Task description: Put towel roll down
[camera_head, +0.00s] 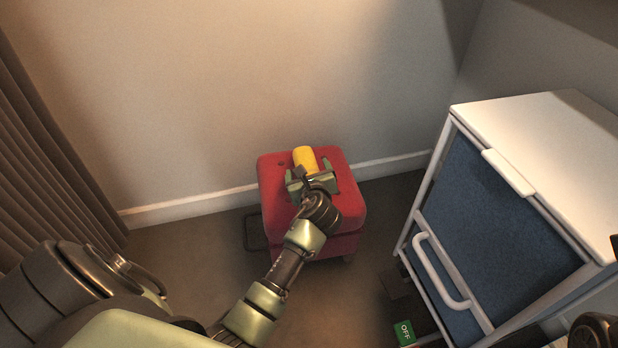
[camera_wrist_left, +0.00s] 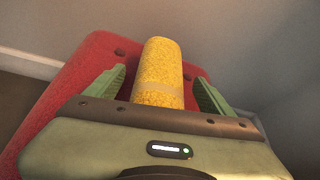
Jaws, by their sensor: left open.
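The towel roll (camera_head: 304,157) is yellow and lies on top of the red cushioned stool (camera_head: 347,185). In the left wrist view the yellow towel roll (camera_wrist_left: 161,68) shows a paler band near its lower end, and the red stool (camera_wrist_left: 62,98) lies under it. My left gripper (camera_head: 307,168) is above the stool at the roll's near end. In the left wrist view its two green fingers (camera_wrist_left: 160,90) stand apart on either side of the roll, with visible gaps. The roll's near end is hidden behind the gripper body. My right gripper cannot be made out.
A white-framed cabinet (camera_head: 545,135) with blue fabric fronts and a white handle (camera_head: 440,272) stands at the right. A brown curtain (camera_head: 45,160) hangs at the left. The wall is close behind the stool. A green OFF sign (camera_head: 404,333) is low, left of the cabinet.

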